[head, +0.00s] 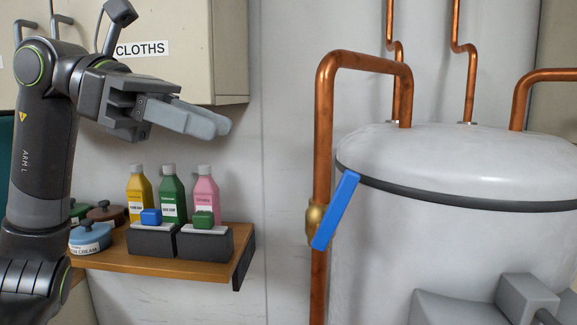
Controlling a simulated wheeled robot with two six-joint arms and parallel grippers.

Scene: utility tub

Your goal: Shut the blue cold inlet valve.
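The blue cold inlet valve has a flat blue lever handle (337,210) on a small brass body (313,222), set in a vertical copper pipe (323,130). The lever is tilted, its upper end leaning right towards the tank and its lower end near the brass body. My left gripper (222,126) is to the upper left of the valve, above the shelf, pointing right. Its two pale grey fingers lie together with no gap showing, and nothing is held. It is well apart from the lever.
A wooden shelf (170,263) at left carries bottles, tubs and dark boxes. A cloths cabinet (228,50) hangs above. Bare wall separates shelf and pipe.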

